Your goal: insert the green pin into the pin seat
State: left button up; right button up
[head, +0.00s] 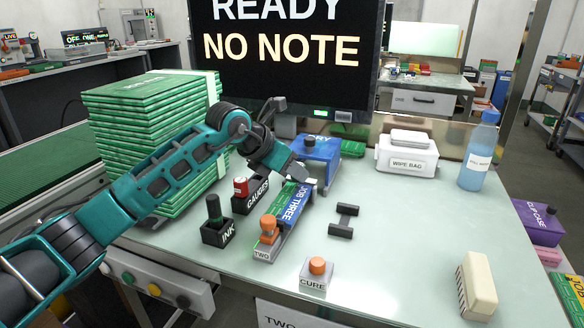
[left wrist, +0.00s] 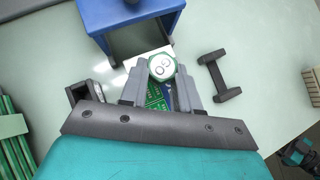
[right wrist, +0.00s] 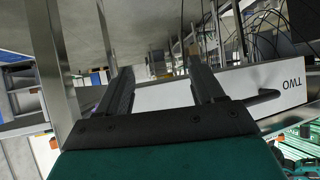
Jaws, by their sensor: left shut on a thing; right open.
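My left gripper (left wrist: 162,82) is shut on a green-rimmed piece with a white face and two round marks, which I take as the green pin (left wrist: 162,68). It is over the green and blue board strip marked JOB THREE (head: 293,204); whether the pin touches anything below is hidden. In the head view the gripper (head: 290,172) hides the pin. A dark block marked GAUGES (head: 252,198), with a red piece in it, stands left of the strip. I cannot tell where the pin seat is. My right gripper (right wrist: 160,88) is open and empty, away from the work.
A blue press-like block (head: 318,150) stands behind the strip. An INK block (head: 218,234) is left, a dark dumbbell-shaped part (head: 343,220) right, and an orange-knobbed CURE block (head: 314,274) in front. A tall stack of green boards (head: 140,140) stands at left. The table's right middle is clear.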

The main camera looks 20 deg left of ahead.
pick_arm(q)
jog(key=shift+f+b, duration=0.55)
jog(key=shift+f, duration=0.35)
jog(key=o, duration=1.1)
jog(key=shift+r, duration=0.1)
jog(key=p+v, duration=0.1)
jog(key=v, duration=1.2)
